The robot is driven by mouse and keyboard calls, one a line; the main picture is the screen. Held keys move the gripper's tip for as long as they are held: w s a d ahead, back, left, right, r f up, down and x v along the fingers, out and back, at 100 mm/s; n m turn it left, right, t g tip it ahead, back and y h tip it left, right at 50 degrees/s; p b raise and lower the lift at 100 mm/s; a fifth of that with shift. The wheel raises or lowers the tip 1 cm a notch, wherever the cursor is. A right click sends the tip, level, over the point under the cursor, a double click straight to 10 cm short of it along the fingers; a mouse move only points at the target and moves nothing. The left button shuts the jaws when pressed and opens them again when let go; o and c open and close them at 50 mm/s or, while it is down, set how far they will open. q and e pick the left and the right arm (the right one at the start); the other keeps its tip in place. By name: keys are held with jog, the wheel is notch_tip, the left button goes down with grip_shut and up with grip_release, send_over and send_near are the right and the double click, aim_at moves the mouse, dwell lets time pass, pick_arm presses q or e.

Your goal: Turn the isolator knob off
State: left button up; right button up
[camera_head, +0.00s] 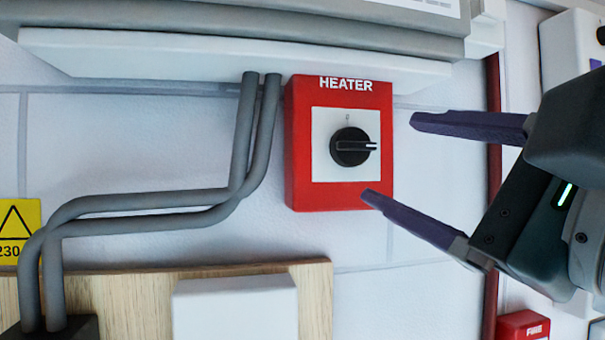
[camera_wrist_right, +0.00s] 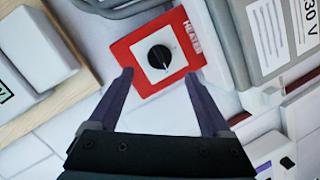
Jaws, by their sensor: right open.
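The isolator knob (camera_head: 351,147) is black and round, with a pale pointer mark on its handle. In the head view the handle lies level, with the mark toward the right. It sits on the white plate (camera_head: 328,172) of a red box (camera_head: 301,193) lettered HEATER. My right gripper (camera_head: 390,157) is open and empty, to the right of the knob, with one finger above and one below its height. In the right wrist view the knob (camera_wrist_right: 159,57) shows beyond and between the open fingers (camera_wrist_right: 158,78), apart from them. My left gripper is not in view.
Grey conduits (camera_head: 145,198) run along the wall left of the box. A pale ledge (camera_head: 180,58) lies just above it. A wooden board (camera_head: 318,300) with a white box (camera_head: 236,308) is below. A red FIRE box (camera_head: 523,326) is at the lower right.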

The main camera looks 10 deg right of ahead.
aim_at(362, 150)
jog(key=p+x, duration=0.1)
jog(key=x, duration=0.4)
jog(key=shift+s+r+p, duration=0.1)
jog(key=shift+r+p, duration=0.1)
jog(key=shift+p, duration=0.2)
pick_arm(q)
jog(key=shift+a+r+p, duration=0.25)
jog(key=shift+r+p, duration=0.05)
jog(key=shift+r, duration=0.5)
pick_arm(e)
jog(key=shift+x, duration=0.75)
jog(key=shift+f, duration=0.3)
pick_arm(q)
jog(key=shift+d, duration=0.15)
pick_arm(e)
grip_shut()
